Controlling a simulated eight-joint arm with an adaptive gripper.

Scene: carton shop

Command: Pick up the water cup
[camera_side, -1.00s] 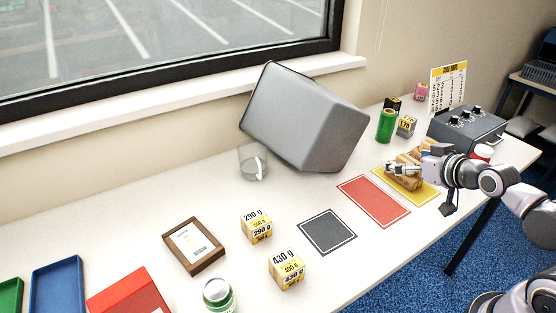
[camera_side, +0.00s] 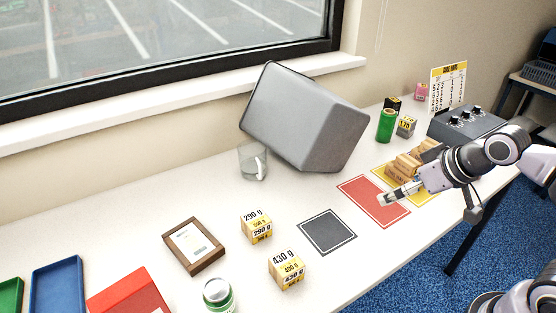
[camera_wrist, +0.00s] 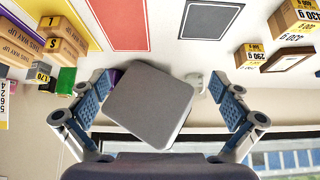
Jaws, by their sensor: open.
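The water cup (camera_side: 248,166) is a clear glass mug with a pale handle on its right side. It stands upright on the white table, against the left of a tilted grey bin (camera_side: 303,118). In the wrist view a small pale part of the cup (camera_wrist: 198,80) shows beside the bin (camera_wrist: 148,108), which hides some of it. My gripper (camera_side: 386,199) is over the red mat, well to the right of the cup. In the wrist view its two blue-padded fingers (camera_wrist: 160,92) are wide apart with nothing held between them.
A red mat (camera_side: 367,193) and a dark mat (camera_side: 327,231) lie flat in front of the bin. Cartons (camera_side: 409,164) lie on a yellow mat behind my gripper. A green can (camera_side: 386,125) stands farther back. Weight-marked boxes (camera_side: 286,269) and a framed card (camera_side: 194,246) are at front left.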

